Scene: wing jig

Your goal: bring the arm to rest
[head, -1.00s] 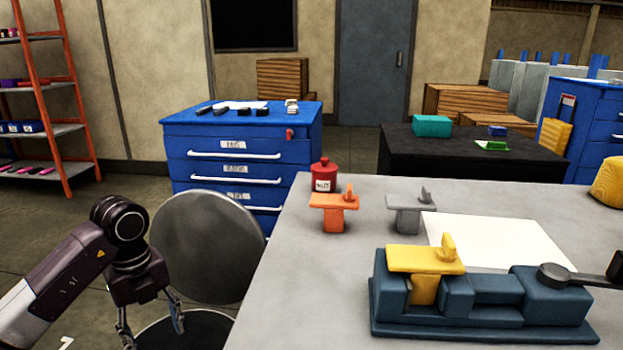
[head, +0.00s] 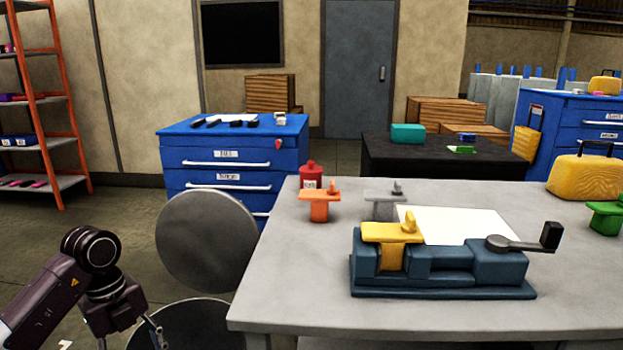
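My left arm comes in at the lower left. Its gripper (head: 129,338) hangs down over the floor, left of the grey table (head: 285,270). Its fingers stand apart with nothing seen between them, and the fingertips are partly cut off by the lower edge of the head view. My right arm and gripper are not in view. On the table, a dark blue jig (head: 440,286) holds a yellow piece (head: 392,233) in its left part. A black crank handle (head: 525,243) sticks out at the jig's right end.
An orange piece (head: 319,203), grey piece (head: 383,205), red bottle (head: 311,174), white sheet (head: 465,224), green piece (head: 606,218) and yellow case (head: 582,177) are on the table. A round grey stool (head: 205,240) stands beside my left gripper. A blue drawer cabinet (head: 236,158) stands behind.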

